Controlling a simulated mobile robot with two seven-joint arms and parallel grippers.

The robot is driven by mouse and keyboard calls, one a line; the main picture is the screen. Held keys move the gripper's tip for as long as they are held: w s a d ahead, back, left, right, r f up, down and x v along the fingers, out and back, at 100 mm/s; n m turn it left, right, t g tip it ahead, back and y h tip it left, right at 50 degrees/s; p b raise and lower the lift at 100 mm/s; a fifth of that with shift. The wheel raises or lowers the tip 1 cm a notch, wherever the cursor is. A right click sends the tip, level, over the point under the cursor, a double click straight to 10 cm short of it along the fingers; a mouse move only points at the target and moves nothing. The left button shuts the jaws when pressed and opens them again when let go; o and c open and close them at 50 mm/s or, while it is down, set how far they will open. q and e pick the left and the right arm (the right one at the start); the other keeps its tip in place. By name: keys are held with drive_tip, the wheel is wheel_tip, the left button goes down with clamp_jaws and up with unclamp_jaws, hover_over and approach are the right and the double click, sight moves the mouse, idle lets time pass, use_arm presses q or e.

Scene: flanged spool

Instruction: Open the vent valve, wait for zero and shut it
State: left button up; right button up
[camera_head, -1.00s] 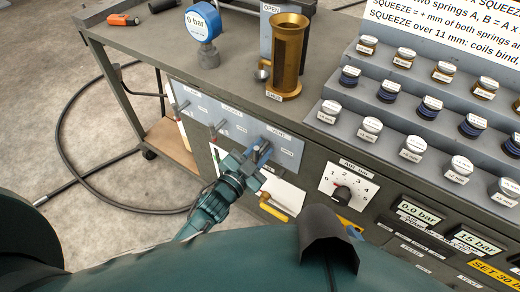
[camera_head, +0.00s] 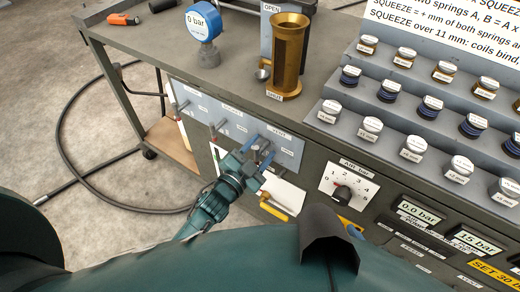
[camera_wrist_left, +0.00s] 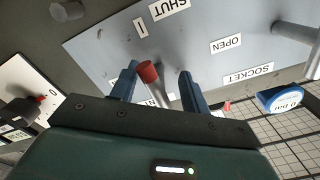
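The vent valve's red-tipped lever (camera_wrist_left: 149,72) stands out from the grey-blue valve panel (camera_wrist_left: 210,50) in the left wrist view. My left gripper (camera_wrist_left: 160,82) is open, with one blue finger on each side of the lever and a visible gap to the right finger. The SHUT label (camera_wrist_left: 170,10) and OPEN label (camera_wrist_left: 227,43) are beside it; the lever's exact setting is hard to tell. In the head view my left gripper (camera_head: 262,156) covers much of the lever at the VENT end of the panel. The round blue gauge (camera_head: 199,24) reads 0 bar.
Two more levers (camera_head: 183,105) sit left on the panel. A brass cylinder (camera_head: 287,55) stands on the bench above. The air dial (camera_head: 342,193) and displays reading 0.0 bar (camera_head: 420,208) and 15 bar (camera_head: 478,239) are to the right. A hose (camera_head: 75,180) lies on the floor.

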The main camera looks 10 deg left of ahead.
use_arm(q)
drive_tip(key=v, duration=1.3)
drive_tip(key=shift+s, duration=0.15)
idle(0.3)
